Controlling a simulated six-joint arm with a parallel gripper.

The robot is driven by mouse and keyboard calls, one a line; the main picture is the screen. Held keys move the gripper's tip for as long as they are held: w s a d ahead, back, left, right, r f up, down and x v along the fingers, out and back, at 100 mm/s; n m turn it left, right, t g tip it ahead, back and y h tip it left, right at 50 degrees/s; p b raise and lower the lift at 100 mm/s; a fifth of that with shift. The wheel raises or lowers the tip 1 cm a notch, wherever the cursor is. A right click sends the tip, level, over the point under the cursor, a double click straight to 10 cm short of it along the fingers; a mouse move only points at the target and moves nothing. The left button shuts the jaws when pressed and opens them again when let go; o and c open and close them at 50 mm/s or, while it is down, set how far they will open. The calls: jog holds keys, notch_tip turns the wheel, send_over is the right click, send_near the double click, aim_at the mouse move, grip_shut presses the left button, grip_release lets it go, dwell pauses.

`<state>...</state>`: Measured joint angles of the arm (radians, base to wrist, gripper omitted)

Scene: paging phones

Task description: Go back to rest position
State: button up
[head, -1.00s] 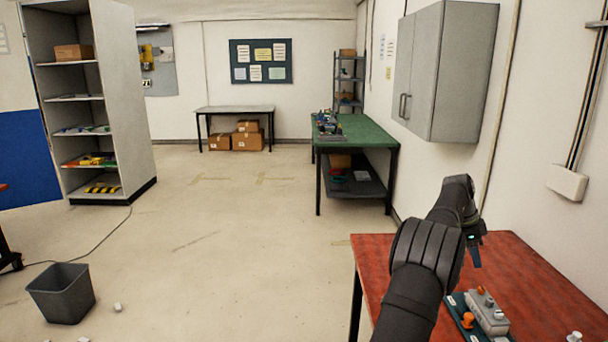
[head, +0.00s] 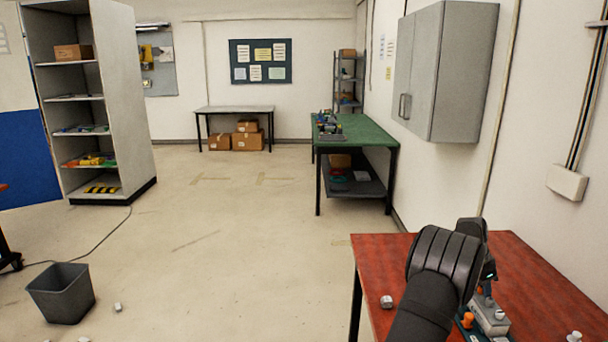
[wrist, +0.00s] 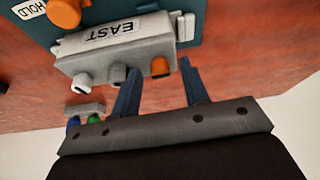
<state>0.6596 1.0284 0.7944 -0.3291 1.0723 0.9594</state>
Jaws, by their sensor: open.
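My gripper (wrist: 162,84) is open in the wrist view, its two blue fingers apart with nothing held between them. The fingers reach toward a grey box (wrist: 110,48) marked EAST, which appears upside down and has several plugs or knobs on its edge, one of them orange. I cannot tell whether a finger touches it. An orange knob (wrist: 65,12) by a HOLD label sits on the teal base (wrist: 200,22). In the head view my arm hides the fingertips and part of the grey box (head: 490,318), which is on the red table (head: 525,275).
A small grey block (head: 387,302) lies on the table left of my arm. A grey wall cabinet (head: 440,75) hangs above the table's far side. A bin (head: 62,293) stands on the floor at left. The floor between is mostly clear.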

jog(key=n+t, duration=0.1)
jog(key=n, duration=0.2)
jog(key=shift+s, duration=0.1)
jog(key=v, duration=1)
jog(key=shift+r+n, duration=0.25)
jog(key=shift+n, duration=0.05)
jog(key=shift+s+d+y, duration=0.1)
jog(key=shift+d+y, duration=0.05)
jog(key=shift+y, duration=0.15)
dwell(1.4)
